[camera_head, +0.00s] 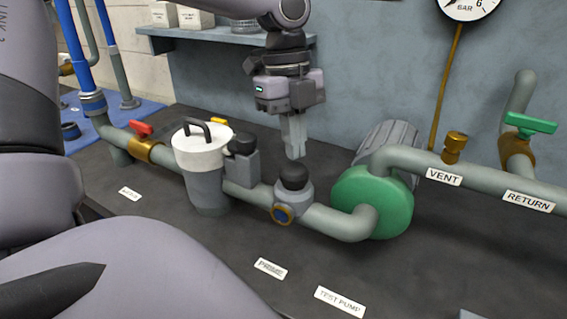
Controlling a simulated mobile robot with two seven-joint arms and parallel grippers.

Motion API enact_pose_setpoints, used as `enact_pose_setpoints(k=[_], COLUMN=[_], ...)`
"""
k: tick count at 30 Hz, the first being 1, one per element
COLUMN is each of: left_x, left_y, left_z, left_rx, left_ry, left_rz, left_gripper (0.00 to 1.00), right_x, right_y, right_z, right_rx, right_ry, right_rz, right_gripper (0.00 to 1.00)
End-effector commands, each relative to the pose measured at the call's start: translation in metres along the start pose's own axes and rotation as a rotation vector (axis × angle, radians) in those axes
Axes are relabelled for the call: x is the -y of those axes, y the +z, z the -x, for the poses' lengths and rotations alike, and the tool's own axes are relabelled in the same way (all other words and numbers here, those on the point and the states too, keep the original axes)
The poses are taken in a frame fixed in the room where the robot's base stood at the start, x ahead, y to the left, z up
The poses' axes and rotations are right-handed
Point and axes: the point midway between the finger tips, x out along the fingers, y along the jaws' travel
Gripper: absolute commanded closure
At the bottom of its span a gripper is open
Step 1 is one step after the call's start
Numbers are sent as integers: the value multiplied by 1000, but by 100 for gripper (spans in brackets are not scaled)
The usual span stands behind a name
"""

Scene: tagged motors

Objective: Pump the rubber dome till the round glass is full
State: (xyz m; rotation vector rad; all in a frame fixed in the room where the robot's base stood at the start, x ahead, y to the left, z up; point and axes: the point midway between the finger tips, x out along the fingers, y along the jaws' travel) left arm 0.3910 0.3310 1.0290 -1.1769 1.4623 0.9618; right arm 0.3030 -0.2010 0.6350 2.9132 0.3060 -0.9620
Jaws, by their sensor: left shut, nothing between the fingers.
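The black rubber dome (293,177) sits on top of a grey fitting in the pipe, left of the green pump. The round glass (282,214) is on the front of that fitting, a small blue disc in a brass ring. How full it is cannot be told at this size. My left gripper (296,157) points down with its pale fingers shut and empty. Its tips are just above the dome in the picture; I cannot tell whether they touch it. My right gripper is not in view.
A white-lidded canister (203,155) and a block with a black knob (242,145) stand left of the dome. The green pump (372,203) is at right. A brass vent valve (454,146) and green-handled valve (530,124) are farther right.

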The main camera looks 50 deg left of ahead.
Motion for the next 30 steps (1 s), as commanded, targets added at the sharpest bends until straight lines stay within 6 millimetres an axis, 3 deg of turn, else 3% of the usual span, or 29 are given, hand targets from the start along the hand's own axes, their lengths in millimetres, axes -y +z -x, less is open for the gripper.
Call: enact_pose_setpoints(k=[17, 30], left_x=[0, 0], left_y=[0, -11], left_z=[3, 54], left_rx=[0, 1], left_ry=[0, -1], left_rz=[0, 0], left_gripper=[100, 100], right_x=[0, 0], right_y=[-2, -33], right_z=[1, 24], right_rx=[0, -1], right_ry=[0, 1], right_rz=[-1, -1], right_gripper=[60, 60])
